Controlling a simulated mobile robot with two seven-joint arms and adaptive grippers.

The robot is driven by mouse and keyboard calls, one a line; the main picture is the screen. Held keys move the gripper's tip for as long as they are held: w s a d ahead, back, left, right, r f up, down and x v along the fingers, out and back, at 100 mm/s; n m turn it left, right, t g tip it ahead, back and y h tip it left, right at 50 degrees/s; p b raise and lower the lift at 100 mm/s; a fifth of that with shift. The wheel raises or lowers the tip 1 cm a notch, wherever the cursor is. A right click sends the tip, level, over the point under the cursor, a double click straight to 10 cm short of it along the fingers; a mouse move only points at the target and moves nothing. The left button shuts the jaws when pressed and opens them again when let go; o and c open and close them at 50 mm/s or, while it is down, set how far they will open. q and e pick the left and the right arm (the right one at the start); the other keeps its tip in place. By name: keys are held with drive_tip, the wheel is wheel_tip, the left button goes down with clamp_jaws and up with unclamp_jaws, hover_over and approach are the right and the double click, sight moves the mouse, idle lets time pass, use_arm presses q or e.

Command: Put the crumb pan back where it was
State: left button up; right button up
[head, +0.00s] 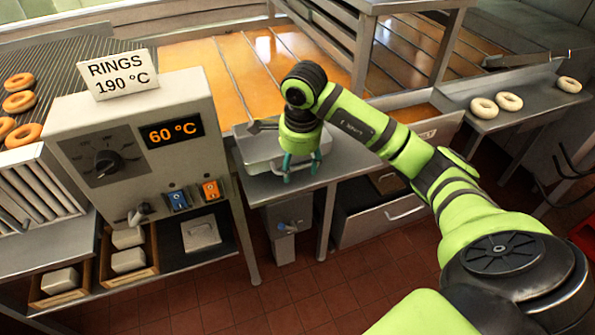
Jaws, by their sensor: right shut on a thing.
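The crumb pan appears to be the shallow grey metal pan (257,151) at the small steel side table right of the control box. My right gripper (301,166) reaches down over its right front part, with teal fingers pointing down. The gripper is shut on the pan's near side; its body hides part of the pan. I cannot tell whether the pan rests on the table or hangs just above it. My left gripper is not in view.
The control box (135,140) reads 60 °C, with a sign (118,75) saying RINGS 190 °C. A flat metal tool (262,126) lies by the pan. A steel drawer unit (375,215) stands below right. Pale rings (508,101) lie on the right counter. The tiled floor in front is clear.

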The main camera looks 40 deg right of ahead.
sight(297, 185)
wheel_tip(297, 185, down, 3)
drive_tip(key=shift+f+p, duration=0.15)
drive_tip(key=shift+p, duration=0.65)
drive_tip(key=shift+f, duration=0.2)
drive_tip(key=shift+f+b, duration=0.25)
drive_tip(key=shift+b, duration=0.05)
drive_tip(key=o, duration=1.7)
drive_tip(key=shift+r, duration=0.1)
